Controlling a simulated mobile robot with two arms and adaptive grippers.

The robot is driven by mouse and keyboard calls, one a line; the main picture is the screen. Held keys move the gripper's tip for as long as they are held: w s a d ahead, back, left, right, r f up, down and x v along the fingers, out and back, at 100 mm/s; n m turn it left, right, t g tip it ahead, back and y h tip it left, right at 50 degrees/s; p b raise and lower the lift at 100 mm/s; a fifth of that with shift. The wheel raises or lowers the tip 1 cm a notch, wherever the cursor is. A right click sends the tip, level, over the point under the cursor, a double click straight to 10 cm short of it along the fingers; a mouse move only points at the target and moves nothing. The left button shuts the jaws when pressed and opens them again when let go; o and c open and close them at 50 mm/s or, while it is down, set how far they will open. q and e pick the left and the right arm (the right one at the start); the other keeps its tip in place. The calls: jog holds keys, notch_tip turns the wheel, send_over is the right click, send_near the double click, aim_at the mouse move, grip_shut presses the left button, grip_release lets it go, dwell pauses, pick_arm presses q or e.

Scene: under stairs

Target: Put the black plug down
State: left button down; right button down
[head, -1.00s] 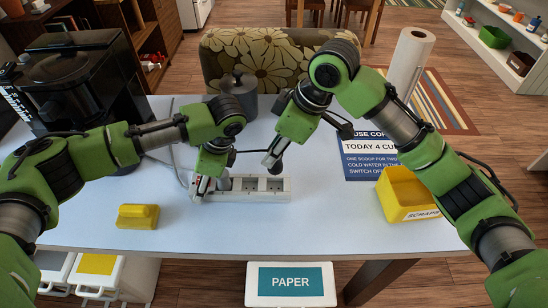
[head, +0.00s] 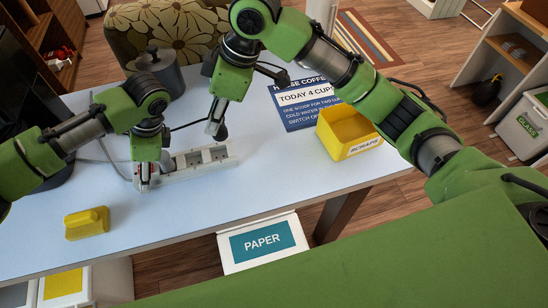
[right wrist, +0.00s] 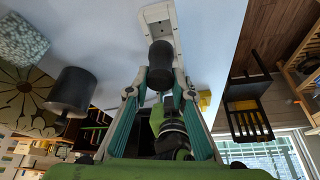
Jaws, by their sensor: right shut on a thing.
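My right gripper (head: 217,126) is shut on the black plug (head: 221,134), just behind the right part of the white power strip (head: 200,162) in the head view. In the right wrist view the black plug (right wrist: 160,58) sits between the fingertips, with the strip (right wrist: 157,16) beyond it. A dark cord runs left from the plug in the head view. I cannot tell whether the plug touches the table. My left gripper (head: 144,178) is at the strip's left end; its fingers are small and partly hidden, so their opening is unclear.
A yellow block (head: 87,223) lies at the table's front left. A yellow scraps bin (head: 347,132) and a blue coffee sign (head: 300,103) are to the right of the strip. A grey pot (head: 160,72) stands behind. The tabletop between strip and front edge is clear.

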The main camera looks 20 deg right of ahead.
jog(key=s+d, duration=0.8)
jog(key=d, duration=0.6)
jog(key=shift+s+f, duration=0.15)
jog(key=shift+f, duration=2.5)
jog(key=shift+s+f, duration=0.1)
jog(key=shift+f, duration=2.5)
jog(key=shift+f, duration=0.1)
jog(key=c, duration=1.8)
grip_release()
jog(key=shift+o, duration=0.2)
jog(key=v, duration=1.2)
jog(key=shift+a, duration=0.1)
